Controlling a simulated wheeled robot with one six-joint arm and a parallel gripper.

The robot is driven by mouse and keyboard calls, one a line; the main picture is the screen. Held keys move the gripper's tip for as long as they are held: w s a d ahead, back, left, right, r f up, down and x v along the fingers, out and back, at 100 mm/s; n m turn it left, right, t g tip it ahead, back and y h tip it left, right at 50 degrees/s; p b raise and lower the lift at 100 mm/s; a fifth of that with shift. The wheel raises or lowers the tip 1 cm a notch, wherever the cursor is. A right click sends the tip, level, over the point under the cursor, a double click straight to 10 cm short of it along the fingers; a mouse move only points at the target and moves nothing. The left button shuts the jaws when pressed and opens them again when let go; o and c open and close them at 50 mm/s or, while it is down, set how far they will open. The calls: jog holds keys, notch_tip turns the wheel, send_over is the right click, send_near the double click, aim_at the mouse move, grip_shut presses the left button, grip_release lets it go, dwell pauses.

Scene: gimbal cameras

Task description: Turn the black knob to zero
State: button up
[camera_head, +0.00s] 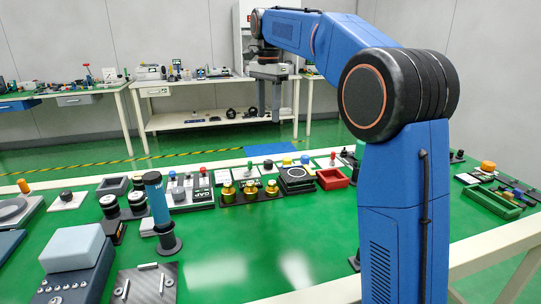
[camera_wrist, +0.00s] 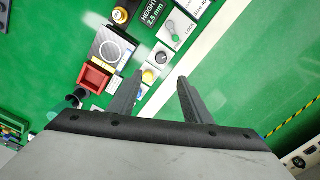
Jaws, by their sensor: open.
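A dark round knob (camera_wrist: 162,58) sits on a small white plate in the wrist view, between a green-handled switch (camera_wrist: 174,38) and a yellow button (camera_wrist: 148,76). In the head view it appears as a small dark knob (camera_head: 287,161) in the back row of the green table. Another black knob (camera_head: 67,195) sits on a white plate at the left of that table. My gripper (camera_wrist: 160,78) is open and empty, its fingers apart above the row of plates. The dark knob shows just past the fingertips, between their lines. Its pointer mark is too small to read.
A red tray (camera_wrist: 95,77) and a black square device with a round dial (camera_wrist: 113,47) lie left of the fingers in the wrist view. A blue-handled upright post (camera_head: 158,205) stands on the green table. Bare table shows at front centre.

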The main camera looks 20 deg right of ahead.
send_near(268, 161)
notch_tip(268, 161, down, 9)
jog(key=shift+r, duration=0.1)
dwell(0.6)
jog(key=shift+c, duration=0.7)
jog(key=c, duration=0.9)
